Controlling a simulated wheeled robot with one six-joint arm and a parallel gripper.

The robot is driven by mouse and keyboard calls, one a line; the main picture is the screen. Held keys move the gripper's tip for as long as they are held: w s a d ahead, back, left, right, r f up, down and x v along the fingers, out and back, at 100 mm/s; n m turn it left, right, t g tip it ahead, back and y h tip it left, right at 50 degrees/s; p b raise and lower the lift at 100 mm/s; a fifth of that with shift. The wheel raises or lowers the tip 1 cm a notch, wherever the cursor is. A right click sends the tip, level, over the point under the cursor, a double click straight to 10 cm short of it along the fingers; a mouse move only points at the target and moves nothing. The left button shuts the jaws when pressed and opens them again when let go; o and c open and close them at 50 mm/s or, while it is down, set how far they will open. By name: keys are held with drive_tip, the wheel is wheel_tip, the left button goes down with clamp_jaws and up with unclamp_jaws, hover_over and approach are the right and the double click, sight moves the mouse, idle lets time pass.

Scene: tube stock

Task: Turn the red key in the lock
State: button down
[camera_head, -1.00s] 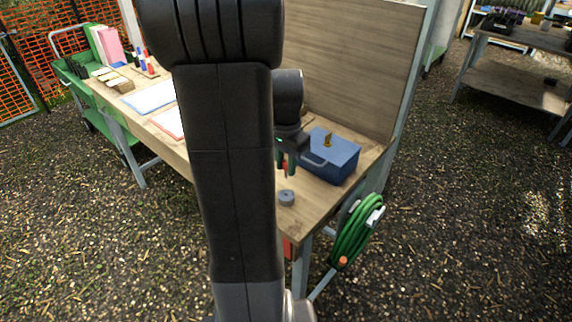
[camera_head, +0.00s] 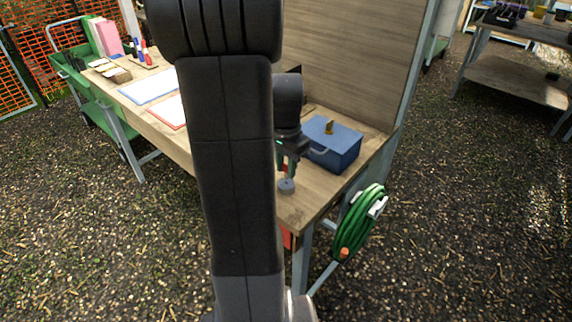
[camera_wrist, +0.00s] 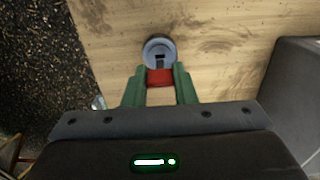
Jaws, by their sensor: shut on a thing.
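A small round grey lock (camera_head: 286,187) stands on the wooden workbench (camera_head: 313,205) near its front corner. In the wrist view the lock (camera_wrist: 159,48) shows a dark slot on the side nearest my gripper. The red key (camera_wrist: 159,77) sits between the green fingers of my gripper (camera_wrist: 158,80), which is shut on it. The key is right beside the lock and in line with the slot. I cannot tell whether its tip is inside. In the head view my gripper (camera_head: 285,171) is just above and behind the lock, and my arm hides part of the bench.
A blue box (camera_head: 335,150) with a brass-coloured piece on its lid stands close right of my gripper. A tall wooden back panel (camera_head: 345,65) rises behind. A green hose coil (camera_head: 357,225) hangs at the bench's end. Papers (camera_head: 148,88) lie to the left.

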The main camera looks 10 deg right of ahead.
drive_tip(key=shift+f, duration=0.1)
idle(0.6)
drive_tip(key=shift+f+b, duration=0.55)
drive_tip(key=shift+f, duration=0.25)
drive_tip(key=shift+f+b, duration=0.35)
drive_tip(key=shift+f, duration=0.2)
drive_tip(key=m+p, duration=0.1)
drive_tip(key=m, duration=0.4)
drive_tip(key=shift+m, duration=1)
